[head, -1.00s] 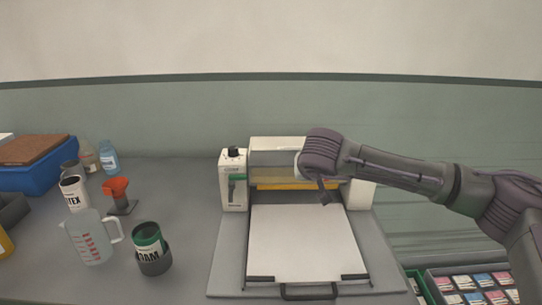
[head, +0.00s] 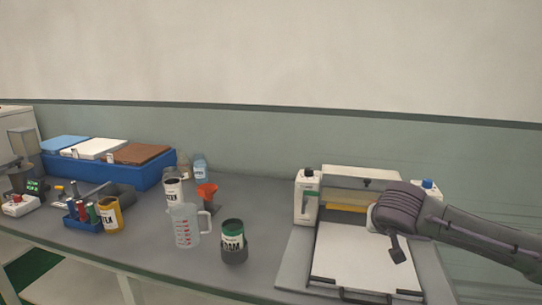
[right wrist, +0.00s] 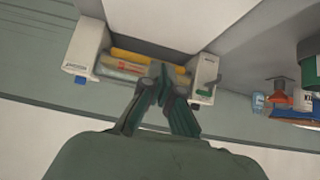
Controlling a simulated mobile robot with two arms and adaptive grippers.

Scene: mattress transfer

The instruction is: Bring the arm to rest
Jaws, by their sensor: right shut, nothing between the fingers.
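My right arm comes in from the right in the head view. Its gripper (head: 398,254) hangs over the white sheet (head: 355,262) of the press machine (head: 357,176). In the right wrist view the gripper (right wrist: 160,70) is shut with its fingertips together and nothing between them. Behind the fingers, in that view, are the machine's yellow roller (right wrist: 140,60) and its white end housings. I cannot tell the exact height of the fingers above the sheet. My left gripper is not in view.
Left of the machine stand a foam can (head: 233,243), a clear measuring jug (head: 186,226), a latex can (head: 173,192) and an orange funnel (head: 207,194). A blue bin (head: 110,176) holds coloured slabs further left. The grey table (head: 262,205) is bare between the cans and the machine.

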